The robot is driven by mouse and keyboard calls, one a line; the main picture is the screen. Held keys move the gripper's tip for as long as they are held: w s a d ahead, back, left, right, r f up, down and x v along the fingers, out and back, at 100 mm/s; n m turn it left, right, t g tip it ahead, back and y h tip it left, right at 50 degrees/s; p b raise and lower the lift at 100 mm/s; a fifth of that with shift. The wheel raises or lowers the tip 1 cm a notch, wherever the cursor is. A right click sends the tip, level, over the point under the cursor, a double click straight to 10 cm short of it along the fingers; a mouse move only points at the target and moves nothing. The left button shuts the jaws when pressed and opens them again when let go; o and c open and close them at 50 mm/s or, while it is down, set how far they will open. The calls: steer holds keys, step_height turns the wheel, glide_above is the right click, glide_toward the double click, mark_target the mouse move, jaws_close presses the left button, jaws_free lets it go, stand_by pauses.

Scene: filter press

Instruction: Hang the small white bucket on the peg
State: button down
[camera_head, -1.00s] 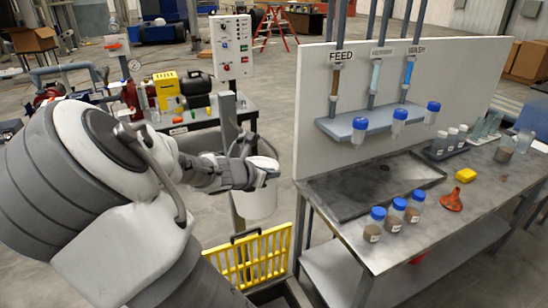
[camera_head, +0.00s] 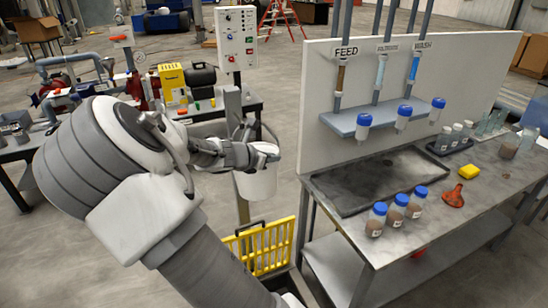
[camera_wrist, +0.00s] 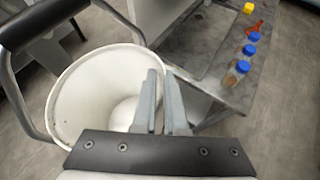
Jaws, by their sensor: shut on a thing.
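The small white bucket (camera_head: 257,182) hangs in the air in the middle of the head view, above the yellow rack. My gripper (camera_head: 262,152) is shut on its rim. In the wrist view, the bucket's open mouth (camera_wrist: 88,92) is left of my fingers (camera_wrist: 164,80), and its inside looks empty. The bucket's wire handle stands up, with a black grip (camera_wrist: 42,20) at the upper left of the wrist view. The grey post (camera_head: 234,115) stands just behind my gripper. I cannot make out the peg, nor tell whether the handle touches anything.
A yellow rack (camera_head: 262,247) stands below the bucket. The steel bench (camera_head: 440,215) with a white backboard (camera_head: 312,110) is close on the right, with blue-capped jars (camera_head: 397,208) near its front. A control box (camera_head: 235,38) tops the post.

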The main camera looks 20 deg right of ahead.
mark_target(269, 149)
steer(key=shift+w+p, duration=1.45)
steer(key=shift+w, duration=1.15)
steer(key=shift+w+f, duration=0.65)
steer(key=shift+w, duration=0.15)
